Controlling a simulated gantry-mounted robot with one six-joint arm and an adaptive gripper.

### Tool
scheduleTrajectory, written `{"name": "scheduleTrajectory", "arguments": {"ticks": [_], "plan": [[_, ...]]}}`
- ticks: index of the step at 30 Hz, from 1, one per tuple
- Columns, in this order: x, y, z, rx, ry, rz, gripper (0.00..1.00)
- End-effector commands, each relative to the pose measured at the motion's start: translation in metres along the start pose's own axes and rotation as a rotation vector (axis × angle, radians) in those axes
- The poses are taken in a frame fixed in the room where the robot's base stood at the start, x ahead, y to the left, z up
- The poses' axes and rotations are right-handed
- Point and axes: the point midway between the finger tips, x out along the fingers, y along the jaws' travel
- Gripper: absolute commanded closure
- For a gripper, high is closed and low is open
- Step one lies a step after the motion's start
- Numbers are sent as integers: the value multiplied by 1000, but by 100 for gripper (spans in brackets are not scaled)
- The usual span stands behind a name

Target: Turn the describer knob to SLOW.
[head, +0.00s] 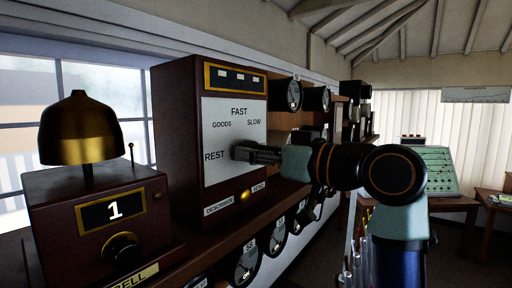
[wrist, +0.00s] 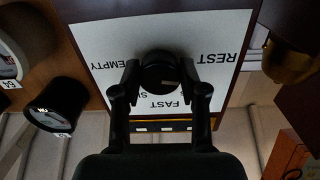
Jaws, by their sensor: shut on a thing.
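The describer (head: 176,150) is a dark red-brown wooden box with a white dial plate (head: 222,118). The dark round knob (wrist: 159,70) stands at the plate's centre. My gripper (head: 256,153) reaches in from the right and is shut on the knob, one finger on each side in the wrist view (wrist: 160,76). A small pale mark lies at the knob's lower right there; I cannot tell whether it is the pointer. The fingers partly cover SLOW and GOODS there.
A bell box (head: 100,215) with a brass bell (head: 80,130) stands at the left on the same shelf. A brass button (head: 245,196) sits below the dial. Several black round instruments line the shelf beyond and below. Lever tops (head: 356,262) show under my arm.

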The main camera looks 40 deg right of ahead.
Motion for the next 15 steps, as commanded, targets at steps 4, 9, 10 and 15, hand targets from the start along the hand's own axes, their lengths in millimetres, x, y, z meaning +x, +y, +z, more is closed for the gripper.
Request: {"name": "scheduleTrajectory", "arguments": {"ticks": [4, 9, 10, 15], "plan": [[0, 0, -4, 129, -5, -1, 92], [0, -1, -4, 292, -9, -2, 92], [0, -1, -4, 321, -10, -2, 92], [0, -1, -4, 483, -14, -3, 92]]}}
